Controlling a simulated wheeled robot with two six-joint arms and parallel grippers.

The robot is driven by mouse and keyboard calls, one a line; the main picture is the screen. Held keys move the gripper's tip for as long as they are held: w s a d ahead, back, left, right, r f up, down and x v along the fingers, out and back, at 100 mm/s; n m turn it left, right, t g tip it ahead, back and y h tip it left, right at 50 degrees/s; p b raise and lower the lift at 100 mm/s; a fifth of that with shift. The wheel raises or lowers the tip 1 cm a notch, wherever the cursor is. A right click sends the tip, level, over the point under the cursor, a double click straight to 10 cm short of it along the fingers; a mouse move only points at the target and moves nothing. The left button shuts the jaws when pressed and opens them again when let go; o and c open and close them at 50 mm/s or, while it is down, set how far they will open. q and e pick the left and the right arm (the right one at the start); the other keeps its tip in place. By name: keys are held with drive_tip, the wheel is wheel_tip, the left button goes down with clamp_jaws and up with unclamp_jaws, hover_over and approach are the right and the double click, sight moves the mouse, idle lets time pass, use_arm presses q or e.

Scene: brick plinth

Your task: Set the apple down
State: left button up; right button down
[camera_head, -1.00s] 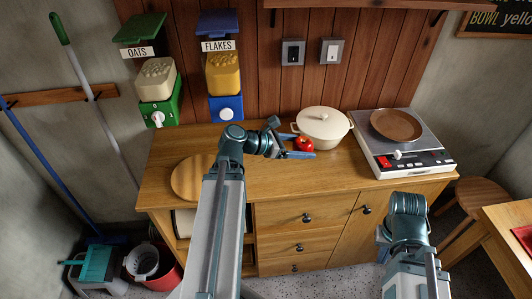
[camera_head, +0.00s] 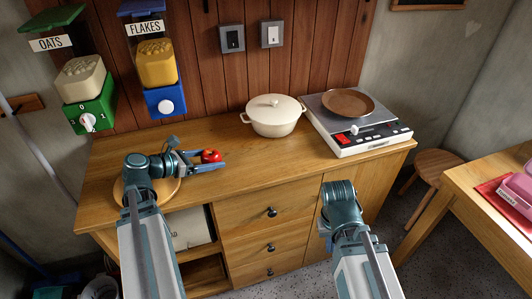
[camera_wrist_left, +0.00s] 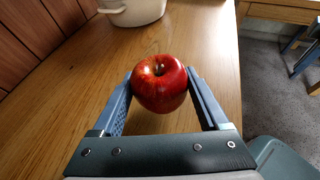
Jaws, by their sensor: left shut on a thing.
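The red apple (camera_head: 211,156) is held between the two fingers of my left gripper (camera_head: 208,163), over the wooden counter (camera_head: 255,165) and left of the cream pot. In the left wrist view the apple (camera_wrist_left: 159,83) sits between the blue fingertips, with bare counter around it. I cannot tell whether its underside touches the wood.
A cream lidded pot (camera_head: 274,118) stands at the back. A hotplate (camera_head: 365,132) with a brown pan (camera_head: 348,102) is to its right. A round wooden board (camera_head: 172,188) lies partly under my left arm.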

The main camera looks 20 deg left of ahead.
use_arm(q)
approach(257, 147)
drive_tip(key=w+d, duration=0.2)
drive_tip(key=w, duration=0.1)
drive_tip(key=w+d, duration=0.1)
drive_tip(key=w, duration=0.1)
drive_tip(key=shift+d+r, duration=0.2)
drive_tip(key=shift+r, duration=0.2)
drive_tip(key=w+d, duration=0.2)
drive_tip(key=w, duration=0.1)
drive_tip(key=shift+d, duration=0.1)
drive_tip(key=shift+s+f+b, duration=0.15)
drive_tip(key=shift+f+b, duration=0.65)
drive_tip(key=shift+f, duration=0.1)
drive_tip(key=shift+r, duration=0.1)
drive_tip(key=o, duration=1.3)
